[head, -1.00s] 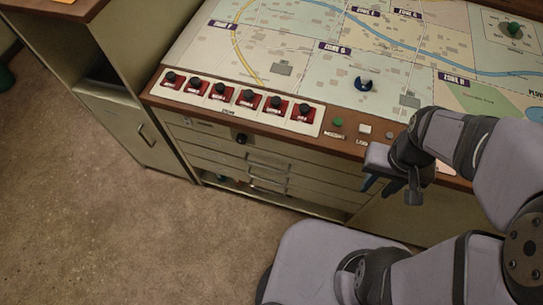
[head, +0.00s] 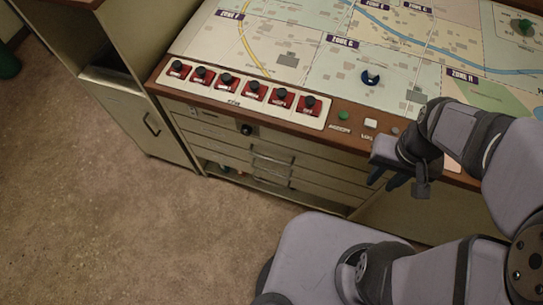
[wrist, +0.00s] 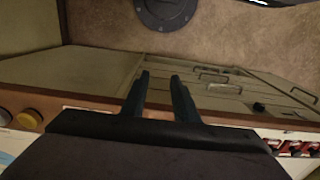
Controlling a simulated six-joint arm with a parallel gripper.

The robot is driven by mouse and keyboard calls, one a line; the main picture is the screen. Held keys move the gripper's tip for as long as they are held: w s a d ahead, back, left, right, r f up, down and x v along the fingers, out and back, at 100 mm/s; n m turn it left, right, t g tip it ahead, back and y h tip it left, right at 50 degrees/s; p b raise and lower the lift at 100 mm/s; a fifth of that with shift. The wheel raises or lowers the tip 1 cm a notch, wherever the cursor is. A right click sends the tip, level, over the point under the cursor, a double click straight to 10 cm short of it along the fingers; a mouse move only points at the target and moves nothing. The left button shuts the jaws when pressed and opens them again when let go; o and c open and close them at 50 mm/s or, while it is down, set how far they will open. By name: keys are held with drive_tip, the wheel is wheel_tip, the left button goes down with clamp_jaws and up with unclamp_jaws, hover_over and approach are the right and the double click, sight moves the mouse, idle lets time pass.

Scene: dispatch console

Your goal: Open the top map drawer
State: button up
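The map drawers are a stack of shallow beige fronts (head: 225,149) under the console top, and all look shut. The uppermost visible bar handle (head: 272,160) is on the stack's middle; it also shows in the wrist view (wrist: 224,88). A black knob (head: 246,129) sits on the front above the handles, and in the wrist view it shows too (wrist: 259,107). I cannot tell whether that knob's panel is itself a drawer. My gripper (head: 384,181) is open and empty, right of the handles and apart from them. Its two dark fingers (wrist: 160,80) point toward the floor side.
The console top carries a map (head: 310,65), a row of red-based switches (head: 250,92), a green button (head: 343,115) and a white button (head: 370,123). A grey cabinet (head: 140,120) stands at left. Below the drawers is an open shelf (head: 245,178). The floor in front is clear.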

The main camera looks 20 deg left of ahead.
drive_tip(key=w+a+f+n+t+h+b, duration=0.2)
drive_tip(key=w+a+n+t+h+b, duration=0.45)
drive_tip(key=a+n+b, duration=0.75)
drive_tip(key=s+a+r+n+t+y+b, duration=0.1)
drive_tip(key=s+a+r+t+y+b, duration=0.1)
drive_tip(key=a+t+b, duration=0.3)
drive_tip(key=s+a+r+n+t+y+b, duration=0.1)
drive_tip(key=s+a+r+n+y+b, duration=0.1)
drive_tip(key=a, duration=0.5)
drive_tip(key=s+a+r+n+t+y+b, duration=0.1)
drive_tip(key=s+a+r+t+y+b, duration=0.1)
drive_tip(key=a+t+y+b, duration=0.3)
wheel_tip(320, 180, down, 35)
drive_tip(key=g+h+p, duration=0.2)
drive_tip(key=h, duration=0.1)
drive_tip(key=x, duration=0.8)
drive_tip(key=shift+r, duration=0.15)
drive_tip(key=shift+w+a+y, duration=0.1)
drive_tip(key=shift+y, duration=0.15)
